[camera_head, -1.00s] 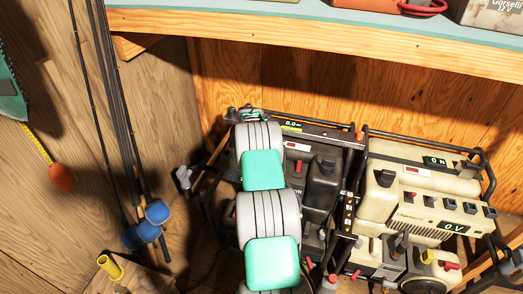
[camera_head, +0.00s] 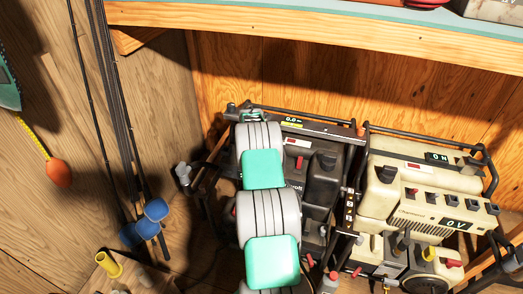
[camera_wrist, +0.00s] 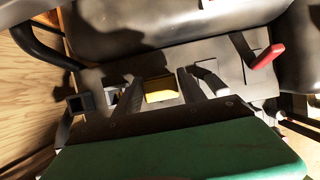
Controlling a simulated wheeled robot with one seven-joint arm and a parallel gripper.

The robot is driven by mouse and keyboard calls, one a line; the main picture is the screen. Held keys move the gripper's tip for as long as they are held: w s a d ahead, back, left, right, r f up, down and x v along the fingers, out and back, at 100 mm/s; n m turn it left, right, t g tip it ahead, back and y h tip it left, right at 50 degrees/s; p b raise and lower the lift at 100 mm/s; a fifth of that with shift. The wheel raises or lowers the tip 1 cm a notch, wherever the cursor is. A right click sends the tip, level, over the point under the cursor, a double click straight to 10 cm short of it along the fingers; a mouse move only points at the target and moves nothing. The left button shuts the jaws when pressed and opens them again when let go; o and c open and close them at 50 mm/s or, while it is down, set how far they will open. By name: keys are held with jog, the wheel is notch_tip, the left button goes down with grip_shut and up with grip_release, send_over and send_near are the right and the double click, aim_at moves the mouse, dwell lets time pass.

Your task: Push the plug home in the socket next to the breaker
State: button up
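My gripper (camera_wrist: 160,97) shows in the wrist view as two dark fingers standing apart. A yellow block (camera_wrist: 161,88), perhaps the plug, shows between them, closer to the right finger; a gap shows on its left. I cannot tell how deep it sits, and no socket is clearly seen. A red lever (camera_wrist: 266,56), perhaps the breaker, stands to the right on the grey panel. In the head view, my arm reaches up over the dark generator (camera_head: 322,190) and hides the gripper's fingers and the plug area.
A cream generator (camera_head: 425,205) in a black tube frame stands right of the dark one. Rods with blue reels (camera_head: 155,210) lean on the left wall. A shelf (camera_head: 330,33) runs above. A dark curved bar (camera_wrist: 35,42) is close at the left in the wrist view.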

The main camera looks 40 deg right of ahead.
jog(key=o, duration=0.4)
jog(key=p+v, duration=0.1)
jog(key=v, duration=0.6)
jog(key=shift+a+r, duration=0.15)
jog(key=shift+r, duration=0.2)
jog(key=shift+s, duration=0.1)
jog(key=s+a+r+m+t+y+p, duration=0.1)
jog(key=s+a+r+m+y+p, duration=0.15)
jog(key=a+r+m+p, duration=1.75)
jog(key=s+a+r+m+b, duration=0.1)
jog(key=s+a+r, duration=0.4)
jog(key=a, duration=0.3)
jog(key=s+a+r+m+y+b, duration=0.1)
jog(key=s+a+r, duration=0.4)
jog(key=s+a, duration=0.2)
jog(key=s+a+r+m, duration=0.1)
jog(key=s+a+r, duration=0.4)
jog(key=a, duration=0.6)
jog(key=shift+s+a+r+b, duration=0.2)
jog(key=shift+s+b, duration=0.2)
jog(key=shift+s, duration=0.6)
